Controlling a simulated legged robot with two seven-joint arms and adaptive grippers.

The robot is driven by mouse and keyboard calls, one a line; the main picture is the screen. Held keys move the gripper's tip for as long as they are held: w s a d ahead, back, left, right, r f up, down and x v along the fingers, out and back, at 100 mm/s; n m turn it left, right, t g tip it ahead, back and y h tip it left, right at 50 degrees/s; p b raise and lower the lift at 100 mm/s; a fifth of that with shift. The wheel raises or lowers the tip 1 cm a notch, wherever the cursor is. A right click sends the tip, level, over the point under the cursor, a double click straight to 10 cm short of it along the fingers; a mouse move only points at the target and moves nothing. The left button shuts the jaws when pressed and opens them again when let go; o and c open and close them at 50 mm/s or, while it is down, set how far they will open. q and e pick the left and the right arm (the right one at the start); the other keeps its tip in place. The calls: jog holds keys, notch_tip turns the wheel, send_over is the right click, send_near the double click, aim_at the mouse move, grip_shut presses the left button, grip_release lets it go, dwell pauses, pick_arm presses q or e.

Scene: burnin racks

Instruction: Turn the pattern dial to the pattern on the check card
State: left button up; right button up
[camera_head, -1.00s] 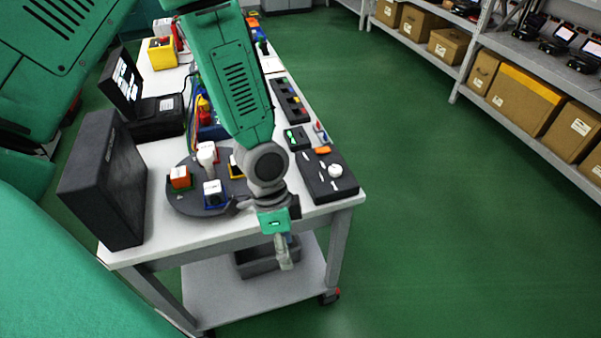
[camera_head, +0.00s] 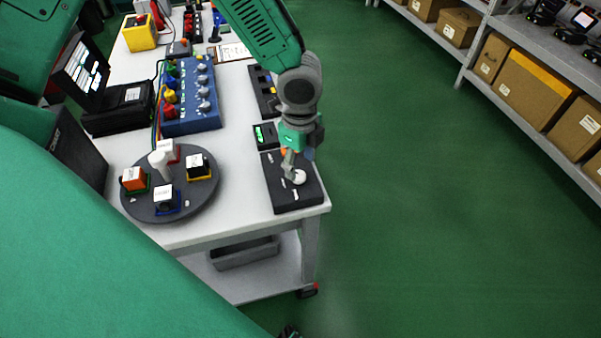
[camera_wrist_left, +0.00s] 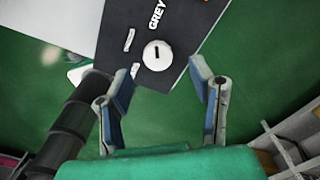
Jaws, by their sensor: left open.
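The pattern dial, a round white knob (camera_head: 299,177), sits on a black panel (camera_head: 285,196) at the table's front right corner. In the left wrist view the knob (camera_wrist_left: 157,56) has a short dark mark, with the word GREY and pale marks on the panel beside it. My left gripper (camera_head: 289,165) is over the panel at the knob, pointing down. In the wrist view its two fingers (camera_wrist_left: 164,85) are spread, with the knob beyond and between them; contact cannot be told. A sheet with small print (camera_head: 232,52) lies farther back; whether it is the check card is unclear.
A round dark turntable (camera_head: 140,208) with several coloured blocks stands left of the panel. A small box with a green display (camera_head: 265,135) is just behind the panel. A blue unit with knobs (camera_head: 192,125) stands behind the turntable. The floor to the right is clear.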

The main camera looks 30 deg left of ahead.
aim_at(299, 174)
pick_arm(q)
notch_tip(299, 174, down, 3)
jog(key=shift+r, duration=0.15)
jog(key=shift+a+f, duration=0.15)
jog(key=shift+f, duration=0.35)
jog(key=shift+a+f, duration=0.1)
jog(key=shift+a, duration=0.05)
jog(key=c, duration=1.1)
